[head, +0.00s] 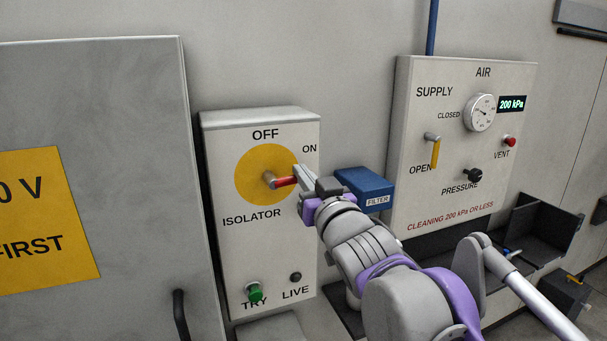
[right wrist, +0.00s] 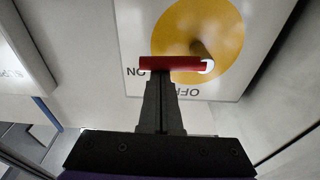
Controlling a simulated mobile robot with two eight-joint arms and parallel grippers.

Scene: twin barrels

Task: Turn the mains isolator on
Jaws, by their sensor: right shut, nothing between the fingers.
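The isolator box (head: 222,240) is on the wall, with a yellow disc (head: 252,160) and a red handle (head: 286,181). The handle lies about level, pointing right from its hub to the ON side; OFF is marked above the disc. In the right wrist view the red handle (right wrist: 168,63) reaches to the ON lettering. My right gripper (head: 298,172) is shut and empty at the handle's outer end. Its fingertips (right wrist: 160,78) are right against or just short of the handle; I cannot tell if they touch. My left gripper is not in view.
Below are a green TRY button (head: 255,292) and a dark LIVE lamp (head: 295,277). A blue filter box (head: 362,186) is just right of my gripper. The air panel (head: 410,150) stands further right, and a grey cabinet door (head: 100,110) at left.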

